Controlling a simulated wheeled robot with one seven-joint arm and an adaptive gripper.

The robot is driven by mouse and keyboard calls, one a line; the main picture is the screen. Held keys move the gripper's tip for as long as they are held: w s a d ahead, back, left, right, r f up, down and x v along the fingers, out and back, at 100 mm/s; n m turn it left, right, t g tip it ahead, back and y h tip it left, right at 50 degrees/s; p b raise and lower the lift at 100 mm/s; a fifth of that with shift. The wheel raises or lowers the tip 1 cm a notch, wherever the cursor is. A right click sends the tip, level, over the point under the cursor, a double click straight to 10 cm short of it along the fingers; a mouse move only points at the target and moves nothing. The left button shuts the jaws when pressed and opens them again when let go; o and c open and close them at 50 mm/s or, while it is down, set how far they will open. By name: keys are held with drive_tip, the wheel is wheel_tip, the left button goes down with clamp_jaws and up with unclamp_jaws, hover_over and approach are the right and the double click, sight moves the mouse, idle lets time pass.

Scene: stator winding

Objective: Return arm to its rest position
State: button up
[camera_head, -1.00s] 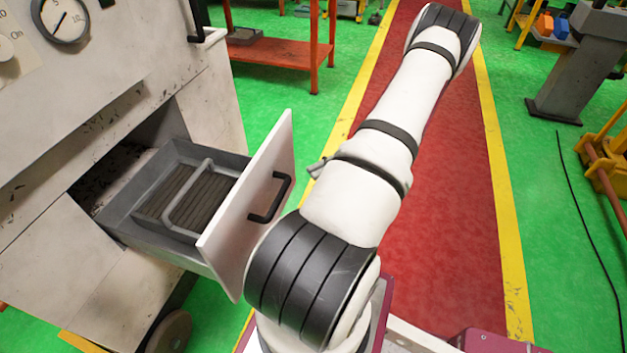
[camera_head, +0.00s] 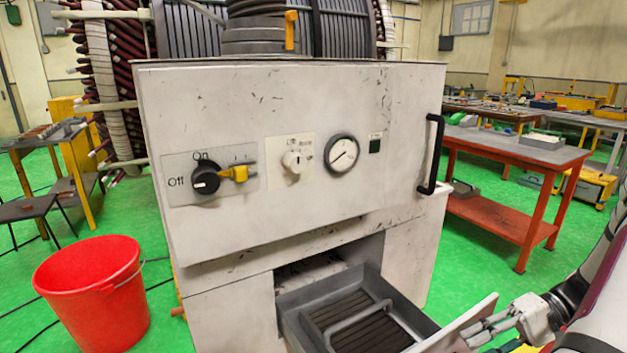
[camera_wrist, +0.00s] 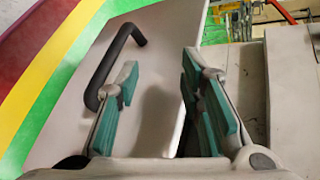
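My gripper (camera_head: 483,328) shows at the lower right of the head view, close to the white front panel (camera_head: 458,326) of the open grey drawer (camera_head: 290,322). In the wrist view my gripper (camera_wrist: 160,105) is open, its two teal-padded fingers well apart. The white panel (camera_wrist: 160,75) with its black handle (camera_wrist: 112,65) lies behind and between the fingers. The left finger is over the panel face near the handle; the right finger is near the panel's edge. I cannot tell whether either touches. Most of my arm is cut off at the right edge of the head view.
The white machine cabinet (camera_head: 300,225) with knobs and a gauge stands directly ahead. A black bar handle (camera_head: 431,155) juts from its right side. A red bucket (camera_head: 92,295) is at left. A red workbench (camera_head: 510,165) stands at right, with green floor between.

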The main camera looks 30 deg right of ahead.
drive_tip(key=w+a+r+n+g+h+p, duration=0.1)
drive_tip(key=w+a+r+n+g+h, duration=0.15)
drive_tip(key=a+r, duration=0.5)
drive_tip(key=w+a+r+n+g+h+p, duration=0.1)
drive_tip(key=w+a+r+n+g+h, duration=0.2)
drive_tip(key=a+r, duration=0.45)
drive_tip(key=s+a+r+n+t+h+p, duration=0.1)
drive_tip(key=s+a+r+t+h, duration=0.1)
drive_tip(key=a+r, duration=0.3)
drive_tip(key=s+a+r+n+t+h+p, duration=0.1)
drive_tip(key=s+a+r+t+h, duration=0.2)
drive_tip(key=a, duration=0.7)
wheel_tip(320, 180, up, 2)
drive_tip(key=shift+s+a+r+h, duration=0.2)
drive_tip(key=shift+s+r+h, duration=0.05)
drive_tip(key=shift+s+h, duration=0.4)
